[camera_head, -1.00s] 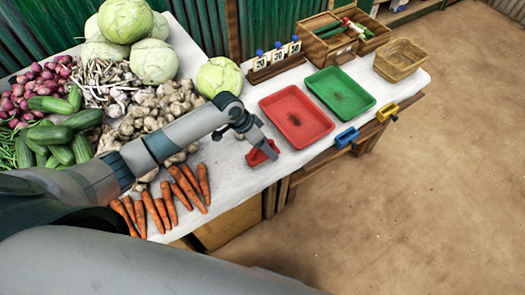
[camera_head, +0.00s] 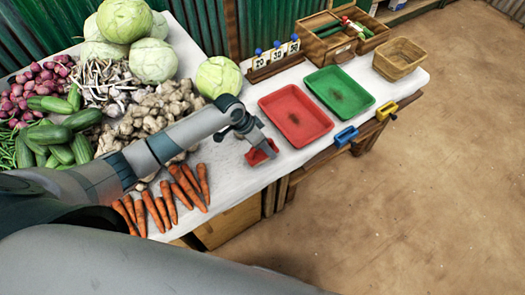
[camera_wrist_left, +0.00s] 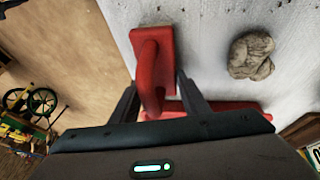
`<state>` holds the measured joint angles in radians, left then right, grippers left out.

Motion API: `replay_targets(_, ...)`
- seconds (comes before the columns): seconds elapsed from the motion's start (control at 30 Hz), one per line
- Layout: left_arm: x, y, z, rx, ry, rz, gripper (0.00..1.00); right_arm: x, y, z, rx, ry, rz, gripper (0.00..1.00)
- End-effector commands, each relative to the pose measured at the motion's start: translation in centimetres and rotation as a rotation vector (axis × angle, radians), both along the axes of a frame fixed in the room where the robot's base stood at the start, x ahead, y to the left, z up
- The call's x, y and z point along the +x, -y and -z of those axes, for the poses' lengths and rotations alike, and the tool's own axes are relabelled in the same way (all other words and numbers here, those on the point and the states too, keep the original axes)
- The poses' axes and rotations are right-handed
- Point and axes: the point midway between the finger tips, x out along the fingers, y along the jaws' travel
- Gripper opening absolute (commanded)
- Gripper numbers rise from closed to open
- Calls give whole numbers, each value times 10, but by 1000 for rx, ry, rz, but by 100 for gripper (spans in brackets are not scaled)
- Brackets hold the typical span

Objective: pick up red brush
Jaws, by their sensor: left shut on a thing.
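The red brush (camera_head: 257,157) is at the front edge of the white table, left of the red tray. My left gripper (camera_head: 268,148) reaches down over it from the left and is shut on it. In the left wrist view the brush (camera_wrist_left: 160,48) shows its raised handle between the fingers of my left gripper (camera_wrist_left: 161,92). I cannot clearly tell whether the brush touches the table. My right gripper is not in view.
The red tray (camera_head: 296,118) and green tray (camera_head: 340,92) lie right of the brush. Carrots (camera_head: 170,204) lie at the front left, ginger (camera_head: 150,115) and cabbages behind. Blue (camera_head: 346,136) and yellow (camera_head: 387,111) pieces sit along the table's front edge.

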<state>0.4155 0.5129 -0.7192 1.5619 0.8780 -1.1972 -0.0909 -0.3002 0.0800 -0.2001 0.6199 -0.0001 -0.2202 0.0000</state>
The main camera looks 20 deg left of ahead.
Motion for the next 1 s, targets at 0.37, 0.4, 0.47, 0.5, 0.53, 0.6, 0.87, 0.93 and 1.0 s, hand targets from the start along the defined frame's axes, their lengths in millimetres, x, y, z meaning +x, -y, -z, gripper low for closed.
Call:
replay_targets(0.37,1,0,-13,-1,3,2,16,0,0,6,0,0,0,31)
replay_targets(0.4,1,0,-17,0,3,1,16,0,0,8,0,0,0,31)
replay_targets(0.47,1,0,-25,0,3,2,16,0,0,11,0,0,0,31)
replay_targets(0.5,1,0,-32,-1,5,2,16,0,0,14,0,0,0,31)
replay_targets(0.53,1,0,-37,-1,5,2,16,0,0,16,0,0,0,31)
replay_targets(0.6,-6,8,-45,-3,2,5,16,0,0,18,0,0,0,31)
replay_targets(0.87,-40,42,-73,-3,4,5,16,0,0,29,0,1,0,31)
replay_targets(0.93,-50,51,-81,-3,4,5,16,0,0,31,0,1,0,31)
replay_targets(1.0,-58,60,-89,-3,3,6,16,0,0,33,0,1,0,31)
